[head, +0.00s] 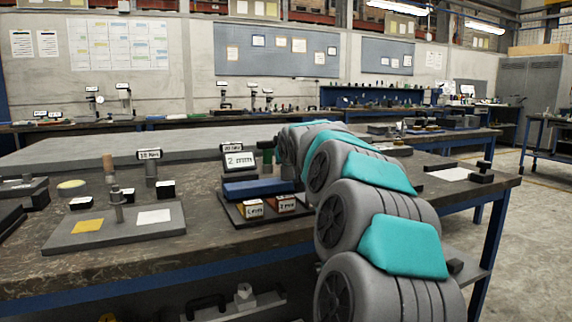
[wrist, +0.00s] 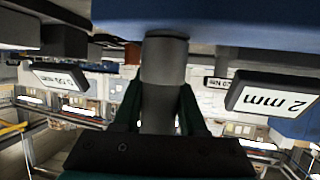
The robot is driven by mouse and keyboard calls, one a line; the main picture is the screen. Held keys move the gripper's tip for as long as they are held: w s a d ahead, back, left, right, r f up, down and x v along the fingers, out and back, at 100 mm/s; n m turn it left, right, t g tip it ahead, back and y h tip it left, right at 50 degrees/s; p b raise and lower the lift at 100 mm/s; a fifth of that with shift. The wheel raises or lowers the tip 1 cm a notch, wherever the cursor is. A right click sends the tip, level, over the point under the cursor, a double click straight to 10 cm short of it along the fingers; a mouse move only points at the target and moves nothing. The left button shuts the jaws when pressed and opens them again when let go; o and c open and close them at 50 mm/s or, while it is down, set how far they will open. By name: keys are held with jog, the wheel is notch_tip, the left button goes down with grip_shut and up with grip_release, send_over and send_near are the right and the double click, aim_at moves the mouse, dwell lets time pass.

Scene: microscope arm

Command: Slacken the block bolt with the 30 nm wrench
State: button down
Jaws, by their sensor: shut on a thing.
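My gripper (wrist: 160,118) is shut on a grey upright cylinder (wrist: 163,72), seen close up in the wrist view, with a dark green finger on each side. The cylinder looks like a wrench shaft; no torque label shows on it. Its dark collar meets or overlaps a blue surface at the top of this upside-down view. In the head view my arm hides most of the gripper. A grey plate (head: 165,232) at left carries an upright stepped grey post (head: 117,208), perhaps the block bolt, between a yellow and a white patch.
A "2 mm" sign (head: 239,161) stands behind a blue block (head: 258,188) and small labelled boxes (head: 281,203), close to my arm. Small black-based labels (head: 166,188) sit around the plate. The table (head: 200,258) is bare in front.

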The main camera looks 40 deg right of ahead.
jog(key=shift+b, duration=0.6)
notch_tip(320, 180, up, 6)
jog(key=p, duration=0.3)
dwell(0.7)
jog(key=shift+a, duration=0.15)
